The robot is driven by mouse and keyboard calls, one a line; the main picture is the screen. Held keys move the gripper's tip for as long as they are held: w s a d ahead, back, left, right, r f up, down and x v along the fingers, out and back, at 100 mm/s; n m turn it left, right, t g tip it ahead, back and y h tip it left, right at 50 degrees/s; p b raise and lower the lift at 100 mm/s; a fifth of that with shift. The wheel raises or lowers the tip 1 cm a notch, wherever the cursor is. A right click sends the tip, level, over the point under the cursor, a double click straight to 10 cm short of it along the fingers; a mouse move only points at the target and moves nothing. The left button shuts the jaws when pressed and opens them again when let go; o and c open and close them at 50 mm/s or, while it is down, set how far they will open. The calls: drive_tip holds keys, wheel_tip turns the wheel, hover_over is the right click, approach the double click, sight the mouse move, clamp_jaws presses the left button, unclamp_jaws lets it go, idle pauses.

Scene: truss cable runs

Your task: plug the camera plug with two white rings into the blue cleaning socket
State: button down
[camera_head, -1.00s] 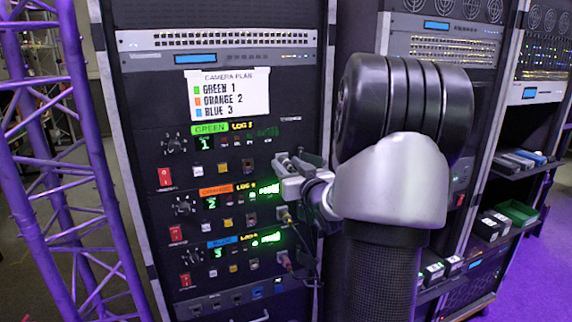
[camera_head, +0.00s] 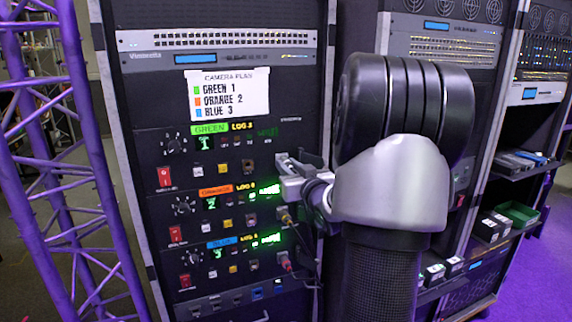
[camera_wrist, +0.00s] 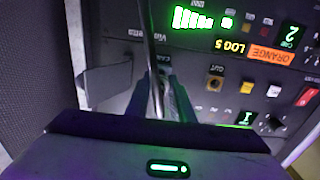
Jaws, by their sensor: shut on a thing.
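My gripper (camera_head: 284,173) is at the right side of the black rack panel, beside the green unit's lower right corner. In the wrist view, its two fingers (camera_wrist: 160,98) are shut on a plug with a dark cable (camera_wrist: 148,35) that runs up past the panel. The plug's body and any white rings are hidden between the fingers. A small blue socket (camera_head: 257,293), which may be the cleaning socket, is in the bottom row of the rack, well below my gripper. It does not show in the wrist view.
A yellow plug (camera_head: 286,217) sits in the orange unit and a red plug (camera_head: 285,263) in the blue unit, with dark cables hanging near them. Red switches (camera_head: 165,177) line the left side. A purple truss (camera_head: 85,180) stands at the left. A camera plan sign (camera_head: 228,94) is above.

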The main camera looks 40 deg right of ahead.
drive_tip(key=shift+v, duration=2.2)
